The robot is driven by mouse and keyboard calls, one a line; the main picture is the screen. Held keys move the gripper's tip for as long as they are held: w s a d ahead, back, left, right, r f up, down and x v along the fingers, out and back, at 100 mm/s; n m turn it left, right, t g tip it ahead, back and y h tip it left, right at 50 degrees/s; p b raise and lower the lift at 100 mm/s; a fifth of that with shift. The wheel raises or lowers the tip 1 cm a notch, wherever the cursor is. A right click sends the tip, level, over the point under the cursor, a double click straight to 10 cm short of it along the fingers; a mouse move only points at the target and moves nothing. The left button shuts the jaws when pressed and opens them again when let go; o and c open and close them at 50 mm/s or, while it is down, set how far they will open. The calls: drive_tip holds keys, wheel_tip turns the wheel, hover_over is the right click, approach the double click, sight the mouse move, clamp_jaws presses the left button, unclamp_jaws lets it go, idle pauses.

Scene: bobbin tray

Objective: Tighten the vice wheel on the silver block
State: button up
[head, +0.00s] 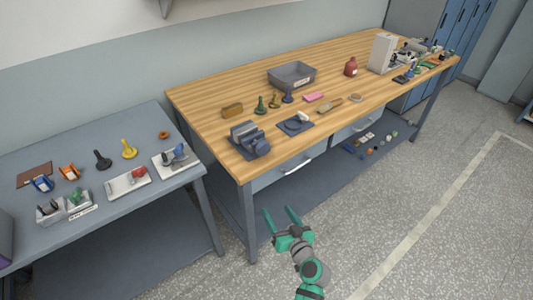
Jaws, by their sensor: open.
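A blue-grey vice (250,140) stands at the near left corner of the wooden workbench (215,108). It is small in the head view, and I cannot make out its wheel or whether a silver block sits between its jaws. My gripper (281,217) is green, open and empty. It is in front of the bench's near edge, over the floor in the picture, below and to the right of the vice and apart from it.
Beside the vice lies a dark blue plate (296,125) with a white piece. A grey bin (292,76), several small bobbin-like pieces and a brown brush (330,106) are farther back. A grey side table (110,205) with small parts stands left. Drawer handles jut from the bench front.

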sight(265, 150)
drive_tip(key=w+d+r+n+y, duration=0.1)
drive_tip(key=w+r+n+y, duration=0.1)
drive_tip(key=w+r, duration=0.35)
drive_tip(key=w+d+r+n+y, duration=0.1)
drive_tip(key=w+r+n+y, duration=0.15)
drive_tip(key=r, duration=0.65)
drive_tip(key=x, duration=1.1)
drive_tip(key=shift+w+d+r, duration=0.1)
drive_tip(key=shift+w+d, duration=0.1)
drive_tip(key=shift+w, duration=0.05)
drive_tip(key=shift+m, duration=0.25)
drive_tip(key=c, duration=1.1)
